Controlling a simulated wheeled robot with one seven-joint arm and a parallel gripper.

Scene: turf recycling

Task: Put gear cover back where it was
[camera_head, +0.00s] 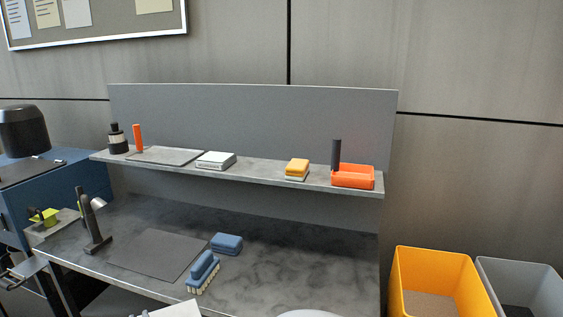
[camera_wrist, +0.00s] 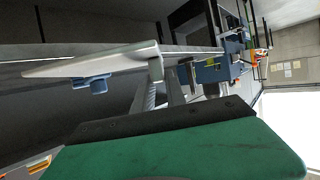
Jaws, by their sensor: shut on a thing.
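A large green panel with a black bolted edge fills the bottom of the wrist view, close to the camera; I take it to be the gear cover (camera_wrist: 190,150). It stays in front of the wrist as a held piece, and my gripper is shut on it. The fingertips cannot be made out behind it. In the head view neither the cover nor my gripper shows clearly. Pale shapes at the bottom edge there are cut off. The place where the cover was cannot be told from these frames.
A grey workbench (camera_head: 300,270) holds a dark mat (camera_head: 150,255), a blue block (camera_head: 227,243) and a blue brush (camera_head: 203,270). A shelf (camera_head: 265,178) above carries an orange tray (camera_head: 353,181) and small items. Yellow (camera_head: 430,262) and grey (camera_head: 515,270) bins stand at the right.

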